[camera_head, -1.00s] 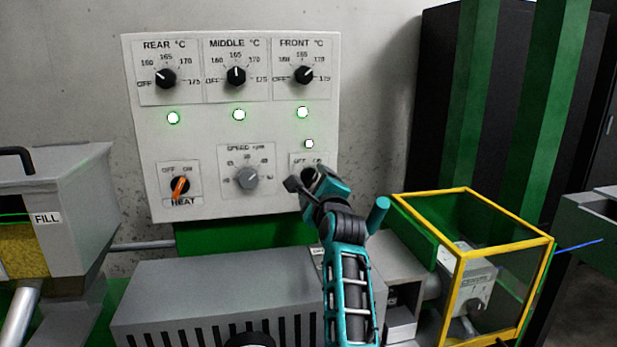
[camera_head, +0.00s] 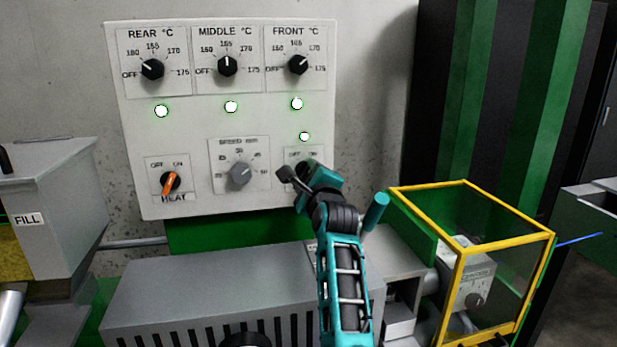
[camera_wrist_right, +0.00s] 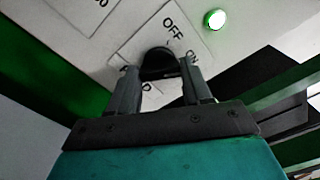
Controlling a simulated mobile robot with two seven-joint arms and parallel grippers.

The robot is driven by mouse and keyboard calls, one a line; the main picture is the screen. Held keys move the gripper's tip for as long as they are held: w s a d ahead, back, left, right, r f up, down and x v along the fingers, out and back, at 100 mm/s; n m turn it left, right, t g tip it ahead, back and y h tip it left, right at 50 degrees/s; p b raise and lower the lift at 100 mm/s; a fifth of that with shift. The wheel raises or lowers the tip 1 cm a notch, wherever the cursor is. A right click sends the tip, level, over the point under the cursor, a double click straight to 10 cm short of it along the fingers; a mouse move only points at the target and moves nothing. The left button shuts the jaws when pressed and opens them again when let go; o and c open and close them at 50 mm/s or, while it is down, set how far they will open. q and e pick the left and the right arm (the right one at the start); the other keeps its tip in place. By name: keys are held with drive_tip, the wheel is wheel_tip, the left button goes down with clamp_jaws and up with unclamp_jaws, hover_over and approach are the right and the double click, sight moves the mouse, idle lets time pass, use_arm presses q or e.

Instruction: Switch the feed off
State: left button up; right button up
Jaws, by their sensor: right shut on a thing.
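The feed switch is a dark rotary knob (camera_wrist_right: 157,62) on a plate marked OFF and ON, at the lower right of the white control panel (camera_head: 190,125). The plate's lower label is mostly hidden by my fingers. My right gripper (camera_head: 297,175) is at this switch, and in the wrist view its two fingers (camera_wrist_right: 160,85) stand on either side of the knob, shut on it. In the head view the gripper covers most of the knob. The lamp (camera_head: 304,136) above the switch glows, and it shows green-rimmed in the wrist view (camera_wrist_right: 215,20). My left gripper is not in view.
Left of it are the grey speed dial (camera_head: 240,175) and the orange heat switch (camera_head: 170,183). Three temperature knobs and lit lamps are above. A grey machine housing (camera_head: 210,285) lies below; a yellow-framed guard (camera_head: 460,245) and blue cable (camera_head: 580,239) are right.

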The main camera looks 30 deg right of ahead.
drive_tip(key=c, duration=0.4)
drive_tip(key=shift+n, duration=0.4)
drive_tip(key=n, duration=1.1)
drive_tip(key=shift+n, duration=0.3)
idle(0.3)
drive_tip(key=o, duration=1)
drive_tip(key=shift+o, duration=0.2)
